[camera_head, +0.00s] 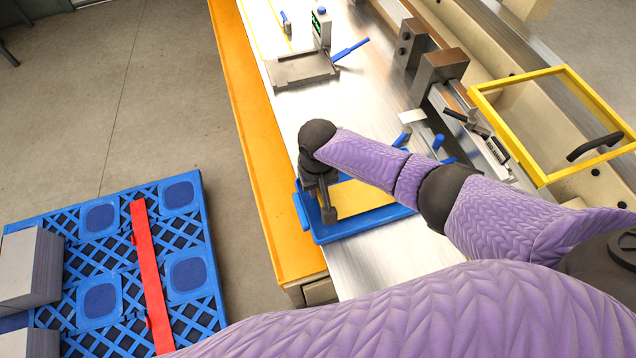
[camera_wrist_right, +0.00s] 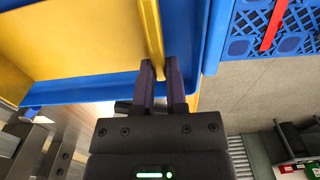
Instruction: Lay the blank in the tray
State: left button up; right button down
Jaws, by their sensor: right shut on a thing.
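The blue tray (camera_head: 302,212) lies on the steel bench top near its left edge, and its blue rim shows in the wrist view (camera_wrist_right: 85,90). My right gripper (camera_head: 328,214) is over the tray's left end. In the wrist view its fingers (camera_wrist_right: 162,82) are shut on the gold-coloured blank (camera_wrist_right: 153,35), which shows as a narrow strip at the fingertips. A gold surface (camera_head: 362,197) shows inside the tray, partly hidden by my right arm. I cannot tell how much of it is blank. My left gripper is out of view.
A steel fixture with a blue lever (camera_head: 350,49) stands farther up the bench. A yellow guard frame (camera_head: 520,84) stands open at the right, beside metal blocks (camera_head: 440,68). A blue pallet (camera_head: 100,300) with grey stacks and a red strap is on the floor at left.

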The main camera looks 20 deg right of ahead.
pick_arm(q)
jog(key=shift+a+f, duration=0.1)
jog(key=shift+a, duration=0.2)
pick_arm(e)
jog(key=shift+f, duration=0.2)
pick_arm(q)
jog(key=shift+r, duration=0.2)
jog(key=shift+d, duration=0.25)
pick_arm(e)
jog(key=c, duration=0.6)
grip_release()
pick_arm(q)
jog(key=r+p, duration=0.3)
jog(key=p, duration=0.1)
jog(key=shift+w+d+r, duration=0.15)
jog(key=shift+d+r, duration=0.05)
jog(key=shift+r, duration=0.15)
pick_arm(e)
notch_tip(320, 180, up, 10)
